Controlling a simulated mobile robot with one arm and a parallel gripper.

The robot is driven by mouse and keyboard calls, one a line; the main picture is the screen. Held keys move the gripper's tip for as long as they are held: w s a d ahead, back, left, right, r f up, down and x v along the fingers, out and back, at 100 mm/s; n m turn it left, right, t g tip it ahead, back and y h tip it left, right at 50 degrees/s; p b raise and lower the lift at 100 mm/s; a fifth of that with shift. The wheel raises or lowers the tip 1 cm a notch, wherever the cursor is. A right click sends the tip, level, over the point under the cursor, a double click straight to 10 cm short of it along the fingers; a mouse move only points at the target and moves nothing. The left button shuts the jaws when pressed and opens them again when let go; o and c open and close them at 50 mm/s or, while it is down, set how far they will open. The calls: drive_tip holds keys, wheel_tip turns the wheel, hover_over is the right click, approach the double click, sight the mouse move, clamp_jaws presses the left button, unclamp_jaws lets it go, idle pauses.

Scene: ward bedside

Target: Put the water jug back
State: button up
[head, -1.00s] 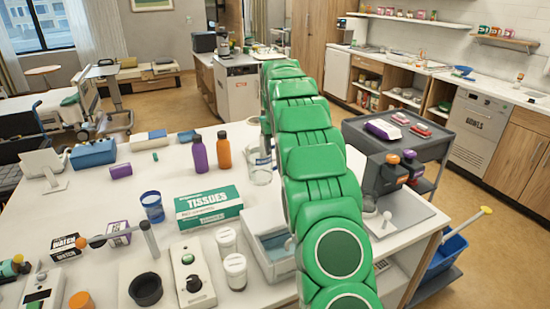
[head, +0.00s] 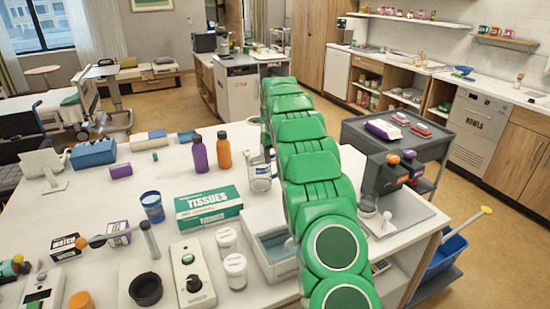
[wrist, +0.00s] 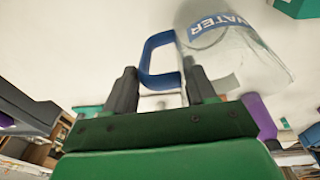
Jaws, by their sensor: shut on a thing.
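The clear water jug (head: 259,178) stands upright at the back of the white table, just left of my green arm in the head view. In the wrist view the jug (wrist: 240,62) shows its blue WATER label and a blue handle (wrist: 150,62). My gripper (wrist: 160,82) is shut on the handle, with one dark finger on each side of it. In the head view my arm hides the gripper and part of the jug. I cannot tell whether the jug's base touches the table.
A tissue box (head: 208,207) is in front of the jug, and orange (head: 224,154) and purple (head: 199,155) bottles stand to its left. A white bin (head: 262,232) lies nearer, beside my arm. A dark cart (head: 432,143) stands right of the table.

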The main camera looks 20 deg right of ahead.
drive_tip(key=shift+f, duration=0.3)
drive_tip(key=o, duration=1.5)
drive_tip(key=shift+f, duration=0.15)
drive_tip(key=shift+c, duration=0.2)
wheel_tip(320, 180, up, 11)
drive_tip(key=s, duration=0.2)
drive_tip(key=s+a+r, duration=0.6)
drive_tip(key=s+a, duration=0.3)
drive_tip(key=s, duration=0.2)
drive_tip(key=s+a+r+g, duration=0.1)
drive_tip(key=s+a, duration=0.3)
drive_tip(key=s, duration=0.3)
drive_tip(key=s+a+r+g, duration=0.1)
drive_tip(key=s+a, duration=0.2)
drive_tip(key=s, duration=0.4)
drive_tip(key=s+a+f, duration=0.3)
drive_tip(key=s, duration=0.8)
drive_tip(key=s+a+f+g, duration=0.1)
drive_tip(key=s+a+f, duration=0.2)
drive_tip(key=s, duration=0.9)
drive_tip(key=s+a+f, duration=0.3)
drive_tip(key=s, duration=0.8)
drive_tip(key=shift+s+y, duration=0.15)
drive_tip(key=shift+y, duration=0.25)
